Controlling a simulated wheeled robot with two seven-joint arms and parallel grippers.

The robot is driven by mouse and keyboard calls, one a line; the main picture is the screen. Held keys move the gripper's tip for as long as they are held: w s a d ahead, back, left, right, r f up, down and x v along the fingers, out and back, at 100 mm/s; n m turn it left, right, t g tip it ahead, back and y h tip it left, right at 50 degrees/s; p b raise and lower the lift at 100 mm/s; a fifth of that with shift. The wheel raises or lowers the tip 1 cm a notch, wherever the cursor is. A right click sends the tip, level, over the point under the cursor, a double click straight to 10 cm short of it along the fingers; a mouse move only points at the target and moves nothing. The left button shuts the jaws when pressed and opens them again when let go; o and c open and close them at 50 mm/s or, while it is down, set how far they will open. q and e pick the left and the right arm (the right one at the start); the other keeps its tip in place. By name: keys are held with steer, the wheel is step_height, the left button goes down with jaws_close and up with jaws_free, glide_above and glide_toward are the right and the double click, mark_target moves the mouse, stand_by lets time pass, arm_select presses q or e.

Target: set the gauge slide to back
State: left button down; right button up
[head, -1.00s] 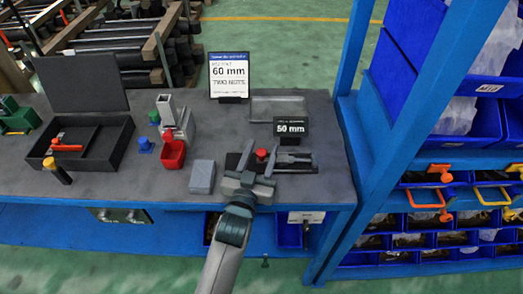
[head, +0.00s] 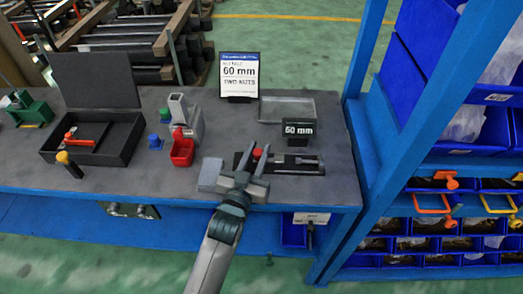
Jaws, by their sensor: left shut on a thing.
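The gauge (head: 308,166) is a dark, low rail with grey parts, on the bench's front right. Its slide has a red knob (head: 257,153), towards the rail's left end. My left gripper (head: 250,168) reaches in from the front and is shut at the slide, with its fingers just below the red knob. The fingers hide the rail's left part and the exact contact. A small black readout (head: 299,130) behind the rail shows a mm figure, seemingly 50. My right gripper is not in view.
A 60 mm, two nuts sign (head: 239,75), a clear tray (head: 287,107) and a red bin (head: 182,150) stand behind. An open black case (head: 122,146) lies left. A blue post (head: 366,50) rises right.

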arm_select(q)
steer(key=c, duration=1.5)
jaws_free()
steer(key=shift+o, duration=0.2)
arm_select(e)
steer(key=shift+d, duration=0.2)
arm_select(q)
steer(key=shift+s, duration=0.1)
steer(key=b+v, duration=0.3)
steer(key=v, duration=0.8)
steer(key=shift+s+f, duration=0.1)
steer(key=shift+f, duration=0.1)
steer(key=b+v, duration=0.1)
steer(key=v, duration=0.5)
steer(key=shift+r, duration=0.2)
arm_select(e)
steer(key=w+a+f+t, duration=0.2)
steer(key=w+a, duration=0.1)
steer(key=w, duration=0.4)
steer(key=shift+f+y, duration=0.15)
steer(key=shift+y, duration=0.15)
